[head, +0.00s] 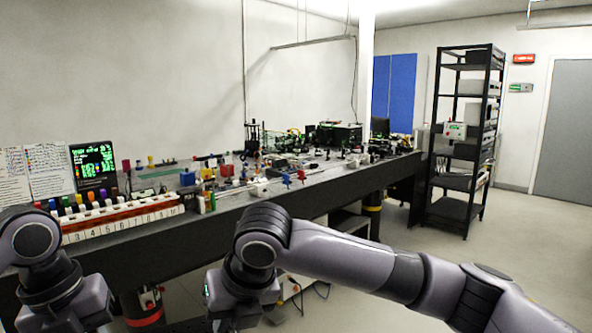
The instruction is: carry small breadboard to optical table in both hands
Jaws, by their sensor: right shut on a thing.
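The optical table (340,187) is long and dark and runs along the left wall, crowded with optics. The small breadboard (184,326) shows only as a dark sliver at the bottom edge between my two wrists; most of it is out of frame. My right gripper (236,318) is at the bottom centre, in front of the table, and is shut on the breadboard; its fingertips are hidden. My left arm's wrist shows at the bottom left, but its gripper lies below the frame.
A numbered rack (120,222) with coloured-topped items stands on the table's near left part, beside a green-text screen (93,164). Small mounts crowd the table's middle and far end. A black shelf unit (455,182) stands beyond. The floor (450,262) at right is clear.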

